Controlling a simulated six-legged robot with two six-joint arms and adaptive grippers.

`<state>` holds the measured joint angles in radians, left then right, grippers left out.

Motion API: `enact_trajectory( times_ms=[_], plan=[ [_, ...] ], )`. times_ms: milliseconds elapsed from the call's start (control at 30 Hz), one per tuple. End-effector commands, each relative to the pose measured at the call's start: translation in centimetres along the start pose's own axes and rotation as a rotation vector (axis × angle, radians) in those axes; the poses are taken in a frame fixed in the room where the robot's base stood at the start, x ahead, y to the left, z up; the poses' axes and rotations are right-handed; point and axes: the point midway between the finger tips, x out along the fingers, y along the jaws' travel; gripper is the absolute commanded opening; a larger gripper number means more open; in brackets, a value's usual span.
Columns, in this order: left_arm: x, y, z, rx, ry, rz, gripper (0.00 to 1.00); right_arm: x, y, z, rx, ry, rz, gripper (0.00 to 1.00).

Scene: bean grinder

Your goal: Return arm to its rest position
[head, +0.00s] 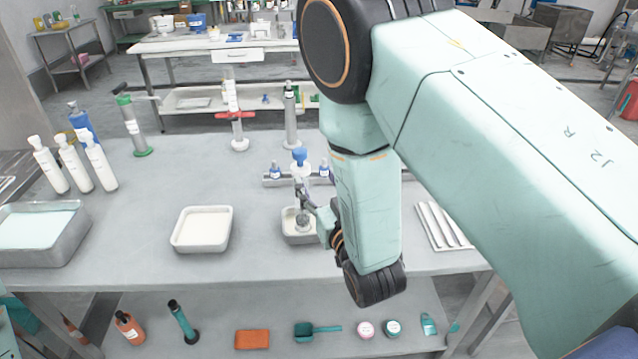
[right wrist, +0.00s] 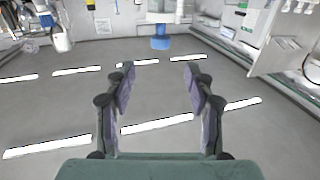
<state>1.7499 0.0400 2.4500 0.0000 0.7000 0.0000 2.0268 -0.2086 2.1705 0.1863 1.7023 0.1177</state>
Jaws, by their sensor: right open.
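My right arm (head: 365,210) comes in from the right and reaches down over the grey worktable (head: 255,165). My right gripper (head: 306,198) is small and partly hidden by its own wrist in the head view, above a small white tray (head: 290,239) with a round grey thing (head: 302,222) in it. In the right wrist view the two fingers of the gripper (right wrist: 160,80) stand wide apart with nothing between them. A blue-ended white thing (right wrist: 160,43) shows beyond the fingertips. My left gripper is not in view.
A blue-topped white piece (head: 299,157) stands close behind the gripper. A larger white tray (head: 202,230) is to the left, a ribbed white tray (head: 443,226) to the right. Several white bottles (head: 75,163) and a green-based stand (head: 134,128) are at the left.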

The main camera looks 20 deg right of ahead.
Motion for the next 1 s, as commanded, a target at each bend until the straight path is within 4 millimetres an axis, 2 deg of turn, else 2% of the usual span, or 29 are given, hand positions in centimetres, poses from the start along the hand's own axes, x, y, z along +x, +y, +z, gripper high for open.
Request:
enact_trajectory(
  times_ms=[167,267,367,467,500,567,700,867,1000],
  plan=[
    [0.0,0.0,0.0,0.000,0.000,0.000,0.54,0.0,0.0,0.0,-0.001,-0.001,0.000,0.54],
    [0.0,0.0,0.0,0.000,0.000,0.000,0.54,0.0,0.1,0.8,-0.008,-0.034,0.002,0.54],
    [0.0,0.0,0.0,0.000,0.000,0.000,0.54,-0.6,0.2,3.4,-0.025,-0.156,0.002,0.54],
    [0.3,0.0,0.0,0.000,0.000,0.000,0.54,-3.0,0.7,8.1,-0.046,-0.367,0.003,0.54],
    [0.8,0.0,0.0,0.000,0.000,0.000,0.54,-4.5,1.1,10.7,-0.051,-0.462,0.006,0.54],
    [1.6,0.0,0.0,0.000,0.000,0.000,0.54,-6.8,1.6,14.1,-0.057,-0.589,0.006,0.54],
    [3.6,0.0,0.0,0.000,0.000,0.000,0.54,-13.0,2.5,21.1,-0.059,-0.864,0.009,0.54],
    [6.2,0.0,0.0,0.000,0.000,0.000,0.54,-21.3,3.2,27.7,-0.047,-1.162,0.006,0.54],
    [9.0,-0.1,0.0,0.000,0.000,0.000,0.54,-29.1,3.5,32.5,-0.018,-1.406,0.003,0.54]
  ],
)
